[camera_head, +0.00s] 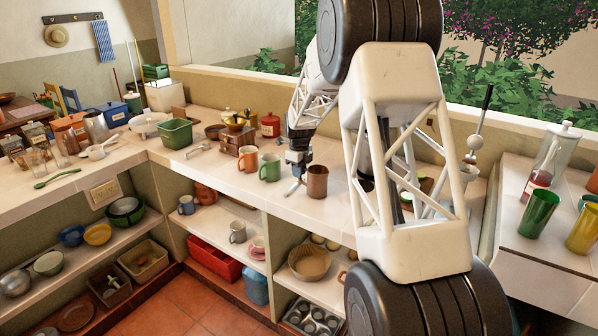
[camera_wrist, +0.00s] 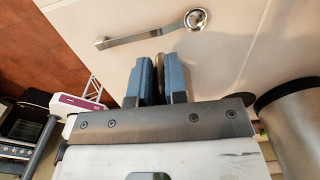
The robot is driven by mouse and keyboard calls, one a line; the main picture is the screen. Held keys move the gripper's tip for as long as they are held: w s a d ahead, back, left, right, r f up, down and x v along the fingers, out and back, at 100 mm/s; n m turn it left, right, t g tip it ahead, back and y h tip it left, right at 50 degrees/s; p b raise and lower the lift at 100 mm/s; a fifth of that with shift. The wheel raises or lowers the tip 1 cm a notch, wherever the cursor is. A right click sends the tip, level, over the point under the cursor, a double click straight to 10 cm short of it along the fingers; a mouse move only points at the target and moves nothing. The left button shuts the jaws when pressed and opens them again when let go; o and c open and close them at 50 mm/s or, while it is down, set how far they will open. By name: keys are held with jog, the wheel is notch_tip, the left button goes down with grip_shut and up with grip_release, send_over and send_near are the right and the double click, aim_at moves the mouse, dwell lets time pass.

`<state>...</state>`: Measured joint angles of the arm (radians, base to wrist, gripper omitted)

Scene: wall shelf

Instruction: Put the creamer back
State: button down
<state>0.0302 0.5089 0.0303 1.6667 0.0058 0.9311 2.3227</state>
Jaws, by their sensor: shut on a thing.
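My gripper (camera_head: 298,163) is low over the middle of the counter, to the right of a green mug. In the wrist view, its two blue fingers (camera_wrist: 158,80) are shut on a thin brown thing (camera_wrist: 159,66). Only a narrow edge of it shows, so I cannot tell whether it is the creamer. A brown cup (camera_head: 317,182) appears just right of the gripper in the head view. I cannot tell whether they touch. No other thing in view is clearly the creamer.
A metal utensil (camera_wrist: 150,34) lies on the counter beyond the fingers. A grey cylindrical vessel (camera_wrist: 296,125) is close at right. Orange (camera_head: 248,158) and green (camera_head: 270,167) mugs stand left of the gripper. Shelves below hold a grey mug (camera_head: 238,232), a red bin (camera_head: 213,259) and a basket (camera_head: 310,263).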

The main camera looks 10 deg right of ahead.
jog(key=shift+f, duration=0.1)
jog(key=c, duration=1.1)
grip_release()
jog(key=shift+c, duration=0.2)
notch_tip(320, 180, up, 12)
jog(key=shift+s+r, duration=0.1)
jog(key=shift+r, duration=0.1)
